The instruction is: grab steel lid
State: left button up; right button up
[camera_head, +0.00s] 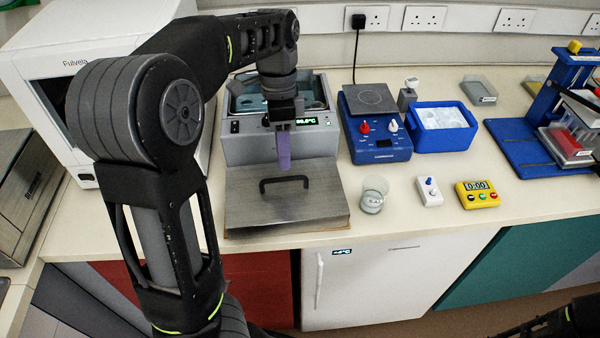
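The steel lid (310,213) is a flat grey metal plate with a black bar handle (286,181). It lies flat on the bench in front of the water bath (240,150). My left gripper (284,166) points down over the back part of the lid, close to the handle. Its purple finger shows edge-on, with the tip near the bar. The view does not show the gap between the fingers or whether they touch the handle. Of my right arm, only dark links show at the bottom right corner; its fingers are not seen.
The open water bath stands behind the lid. To the right are a blue hotplate stirrer (381,146), a blue ice box (443,141), a glass beaker (372,202), a white device (428,198) and a yellow timer (477,202). The bench front edge runs just below the lid.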

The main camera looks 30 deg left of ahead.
aim_at(284, 179)
pick_arm(q)
jog(key=f+b, duration=0.2)
jog(key=b, duration=0.1)
jog(key=shift+s+d+f, duration=0.15)
jog(key=shift+s+f, duration=0.15)
jog(key=shift+s, duration=0.1)
jog(key=shift+r, duration=0.1)
jog(key=shift+f, duration=0.35)
jog(key=shift+s+d+f, duration=0.1)
jog(key=shift+d+f, duration=0.05)
jog(key=shift+f, duration=1)
jog(key=shift+s+d+f, duration=0.1)
jog(key=shift+f, duration=1)
